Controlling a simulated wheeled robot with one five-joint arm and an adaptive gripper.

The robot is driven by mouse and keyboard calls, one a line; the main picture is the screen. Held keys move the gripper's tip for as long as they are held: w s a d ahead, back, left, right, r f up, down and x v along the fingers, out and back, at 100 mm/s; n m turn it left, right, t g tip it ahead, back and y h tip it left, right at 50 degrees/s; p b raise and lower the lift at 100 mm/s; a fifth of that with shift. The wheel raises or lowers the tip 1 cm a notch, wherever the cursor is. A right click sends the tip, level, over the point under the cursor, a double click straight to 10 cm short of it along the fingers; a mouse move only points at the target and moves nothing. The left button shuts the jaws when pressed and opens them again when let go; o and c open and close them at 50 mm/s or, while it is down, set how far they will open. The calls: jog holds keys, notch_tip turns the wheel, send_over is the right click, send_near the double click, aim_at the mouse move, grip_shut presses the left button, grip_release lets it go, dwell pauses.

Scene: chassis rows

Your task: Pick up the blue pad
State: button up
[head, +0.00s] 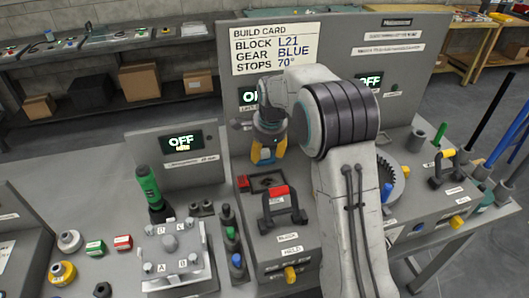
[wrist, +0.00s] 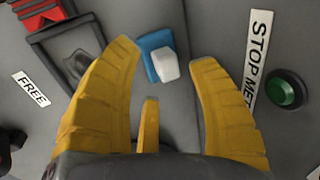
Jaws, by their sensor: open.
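In the wrist view, a blue pad (wrist: 148,43) with a white block (wrist: 166,66) on it lies on the grey surface. It shows in the gap between the fingertips of my gripper (wrist: 165,58), nearer the left finger. My gripper has yellow fingers, which are open with nothing held. I cannot tell how far the tips are above the pad. In the head view, my gripper (head: 263,155) points down behind the block panel, left of my arm. A small blue patch shows among its fingers, too small to identify.
A dark recessed frame (wrist: 95,28) and red part (wrist: 38,18) are left of the pad. A green button (wrist: 285,91) and "STOP MET" label (wrist: 257,52) are at right. In the head view, a black handle (head: 284,212) stands in front of my gripper.

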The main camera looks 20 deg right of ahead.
aim_at(265, 155)
jog(key=shift+p+x, duration=0.55)
jog(key=shift+x, duration=0.6)
jog(key=shift+c, duration=0.3)
jog(key=shift+s, duration=0.1)
grip_shut()
